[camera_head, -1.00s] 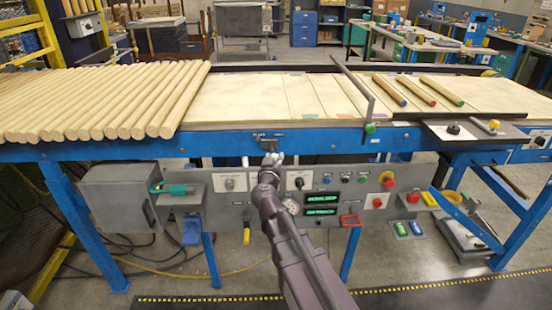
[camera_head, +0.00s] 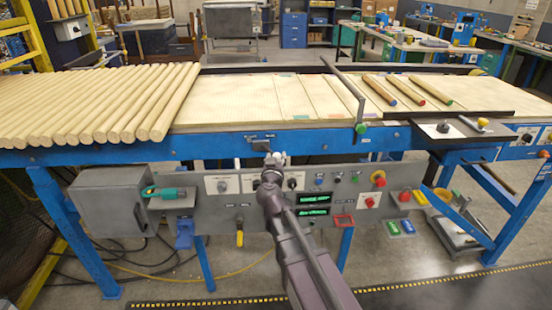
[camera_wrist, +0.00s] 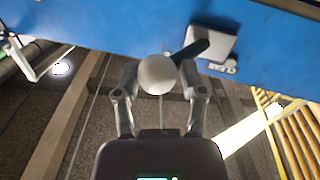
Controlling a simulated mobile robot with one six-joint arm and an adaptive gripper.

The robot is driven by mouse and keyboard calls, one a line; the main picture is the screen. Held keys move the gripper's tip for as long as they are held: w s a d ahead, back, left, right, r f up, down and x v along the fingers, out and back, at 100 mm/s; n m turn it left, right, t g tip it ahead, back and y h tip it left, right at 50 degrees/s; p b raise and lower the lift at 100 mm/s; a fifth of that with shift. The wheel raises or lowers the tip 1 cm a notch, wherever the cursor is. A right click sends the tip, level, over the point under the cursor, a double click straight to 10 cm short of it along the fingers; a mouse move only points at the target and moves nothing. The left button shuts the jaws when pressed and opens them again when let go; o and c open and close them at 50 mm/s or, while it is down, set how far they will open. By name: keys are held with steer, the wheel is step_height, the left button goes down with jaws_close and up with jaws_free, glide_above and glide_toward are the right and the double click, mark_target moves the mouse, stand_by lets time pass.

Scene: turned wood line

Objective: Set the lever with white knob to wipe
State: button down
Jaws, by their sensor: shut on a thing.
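The lever's white knob (camera_wrist: 158,74) sits between the two fingers of my gripper (camera_wrist: 160,92) in the wrist view, and the fingers are closed on it. The lever's dark arm (camera_wrist: 190,52) runs from the knob up and right to a grey block (camera_wrist: 212,44) on the blue rail. A label reading CLEAR (camera_wrist: 222,68) shows below the block; no wipe label is readable. In the head view my gripper (camera_head: 274,160) is at the rail's front face, just right of and below the lever's block (camera_head: 262,145). The knob is small there and partly hidden by the gripper.
A grey control panel (camera_head: 220,212) with switches, green displays (camera_head: 314,205) and red buttons (camera_head: 379,178) hangs close below and behind my arm. Wooden rods (camera_head: 110,105) lie on the table at left.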

steer(key=shift+w+d, duration=0.25)
steer(key=shift+w, duration=0.1)
steer(key=c, duration=0.6)
jaws_free()
steer(key=shift+r, duration=0.1)
steer(key=o, duration=0.3)
steer(key=shift+w+d, duration=0.1)
steer(key=shift+w, duration=0.05)
steer(key=shift+o, duration=0.2)
steer(key=shift+s, duration=0.25)
steer(key=s+a, duration=0.1)
steer(key=s, duration=0.6)
steer(key=shift+s, duration=0.15)
